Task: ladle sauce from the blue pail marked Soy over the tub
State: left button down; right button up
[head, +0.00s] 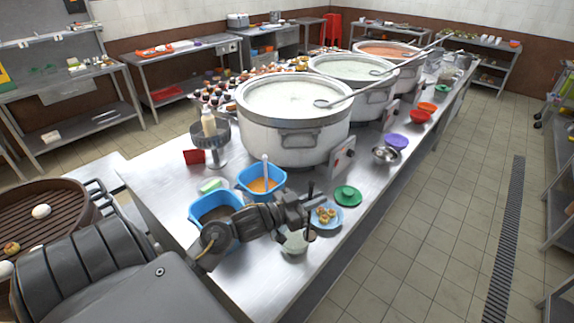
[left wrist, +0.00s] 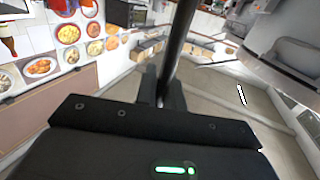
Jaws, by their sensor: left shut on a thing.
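Two blue pails stand at the near end of the steel counter. The nearer pail (head: 194,212) holds dark liquid, and my arm hides part of it. The farther pail (head: 244,172) holds orange sauce with a pale-handled ladle in it. No Soy marking is readable. My left gripper (head: 308,212) is right of the dark pail, shut on a dark upright rod, which looks like a ladle handle. The rod (left wrist: 181,45) also shows between the fingers in the left wrist view (left wrist: 162,95). A pale tub (head: 294,244) sits just below the gripper. The ladle's bowl is not clear.
A blue plate of food (head: 338,224) and a green lid (head: 347,195) lie right of the gripper. A large white stockpot (head: 282,143) stands behind. A steel stand (head: 213,142) with a bottle is left of it. Bare counter (head: 160,190) lies left of the pails.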

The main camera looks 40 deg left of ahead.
pick_arm(q)
jog(key=s+a+r+m+g+h+p, duration=0.1)
jog(key=a+r+m+g+h+p, duration=0.15)
jog(key=a, duration=0.55)
jog(key=d+f+m+g+y+b, duration=0.3)
jog(key=d+f+m+y+b, duration=0.4)
jog(key=d+f+b, duration=0.8)
jog(key=d+f+m, duration=0.1)
jog(key=d+m, duration=0.2)
jog(key=d, duration=0.1)
jog(key=shift+y+b, duration=0.35)
jog(key=shift+b, duration=0.05)
dwell(1.3)
jog(key=shift+f, duration=0.1)
dwell(0.6)
dwell(0.6)
